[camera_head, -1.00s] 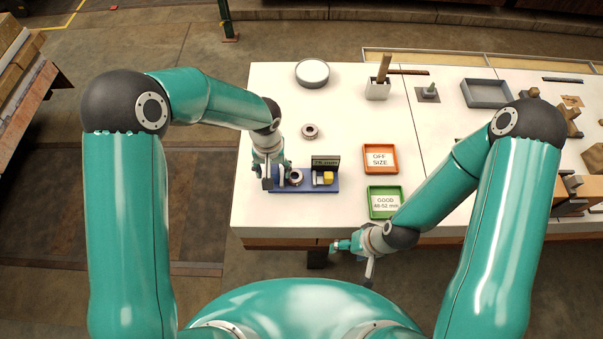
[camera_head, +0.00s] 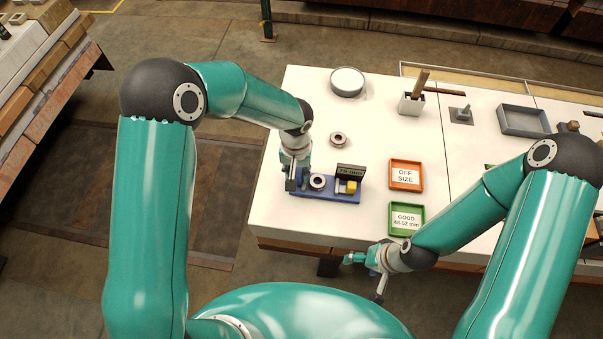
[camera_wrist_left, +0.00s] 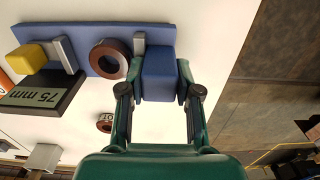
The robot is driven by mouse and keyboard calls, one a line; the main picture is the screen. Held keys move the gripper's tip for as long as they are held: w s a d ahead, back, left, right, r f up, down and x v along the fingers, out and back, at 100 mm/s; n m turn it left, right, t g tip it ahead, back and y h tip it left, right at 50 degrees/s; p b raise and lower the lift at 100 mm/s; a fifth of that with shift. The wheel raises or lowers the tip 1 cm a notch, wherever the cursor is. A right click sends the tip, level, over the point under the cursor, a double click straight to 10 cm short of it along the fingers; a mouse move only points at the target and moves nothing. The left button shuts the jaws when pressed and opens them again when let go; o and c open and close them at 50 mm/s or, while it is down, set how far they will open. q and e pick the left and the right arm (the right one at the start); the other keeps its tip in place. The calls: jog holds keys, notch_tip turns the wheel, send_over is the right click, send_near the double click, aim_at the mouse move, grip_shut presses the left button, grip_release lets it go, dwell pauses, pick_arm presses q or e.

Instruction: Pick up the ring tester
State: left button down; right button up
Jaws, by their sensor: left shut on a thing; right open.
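The ring tester (camera_head: 325,196) is a blue bar with a dark display reading 75 mm and a yellow block. It lies near the left end of the white table. In the left wrist view the tester (camera_wrist_left: 85,34) runs to the left from my left gripper (camera_wrist_left: 160,80). That gripper is shut on the blue block at the tester's end; in the head view my left gripper (camera_head: 293,180) is at its left end. My right gripper (camera_head: 366,262) is open and empty off the table's front edge.
An orange OFF SIZE tray (camera_head: 406,187) and a green GOOD tray (camera_head: 420,232) lie right of the tester. A loose ring (camera_head: 338,139) lies behind it. A round dish (camera_head: 347,82) and a grey holder (camera_head: 411,104) stand farther back.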

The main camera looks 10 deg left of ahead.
pick_arm(q)
notch_tip(320, 180, up, 20)
jog(key=b, duration=0.1)
jog(key=shift+f+b, duration=0.2)
jog(key=shift+b, duration=0.2)
jog(key=shift+d, duration=0.1)
jog(key=shift+f+b, duration=7.1)
jog(key=shift+f, duration=2.7)
